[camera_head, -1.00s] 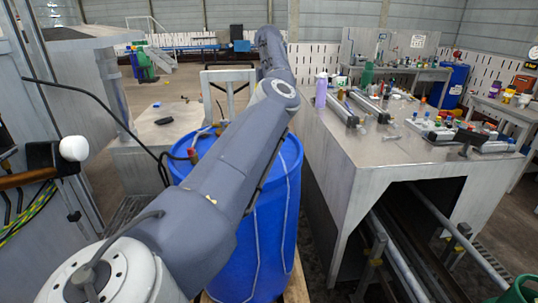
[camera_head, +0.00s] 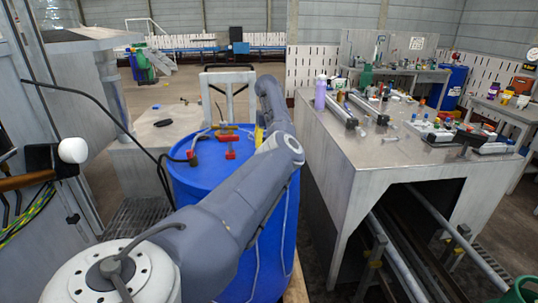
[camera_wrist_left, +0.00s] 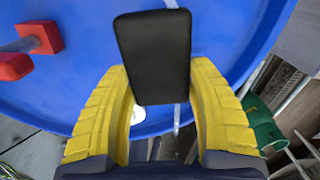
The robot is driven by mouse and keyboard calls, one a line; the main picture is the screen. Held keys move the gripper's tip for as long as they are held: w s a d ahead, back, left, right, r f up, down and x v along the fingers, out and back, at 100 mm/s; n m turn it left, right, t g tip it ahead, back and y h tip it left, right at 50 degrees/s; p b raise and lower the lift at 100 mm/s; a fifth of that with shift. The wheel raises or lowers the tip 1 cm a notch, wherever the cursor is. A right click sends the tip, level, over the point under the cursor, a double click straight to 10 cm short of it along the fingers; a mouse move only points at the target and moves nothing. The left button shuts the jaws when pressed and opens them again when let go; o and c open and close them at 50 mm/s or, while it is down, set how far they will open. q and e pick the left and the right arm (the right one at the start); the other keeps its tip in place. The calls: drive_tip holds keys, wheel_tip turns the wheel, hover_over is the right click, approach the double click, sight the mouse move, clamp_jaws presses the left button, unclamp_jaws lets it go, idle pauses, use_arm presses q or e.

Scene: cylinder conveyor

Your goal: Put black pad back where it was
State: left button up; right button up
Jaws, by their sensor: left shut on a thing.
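The black pad (camera_wrist_left: 153,55) is a flat dark rectangle with rounded corners in the left wrist view. My left gripper (camera_wrist_left: 158,80) has yellow ribbed fingers, shut on the pad from both sides. Behind the pad lies the blue top of the barrel (camera_wrist_left: 85,65). In the head view a bit of yellow finger (camera_head: 259,137) shows above my left arm at the right side of the blue barrel (camera_head: 200,172). The pad itself is hidden there by my arm. My right gripper is in neither view.
Red fittings (camera_head: 231,154) and a hose stand on the barrel top. A grey bench (camera_head: 345,185) with a purple bottle (camera_head: 320,95) and metal cylinders stands to the right. A small black object (camera_head: 163,122) lies on a grey surface at left.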

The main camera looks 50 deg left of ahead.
use_arm(q)
drive_tip(key=shift+f, duration=1.85)
drive_tip(key=shift+f, duration=0.2)
drive_tip(key=o, duration=1.1)
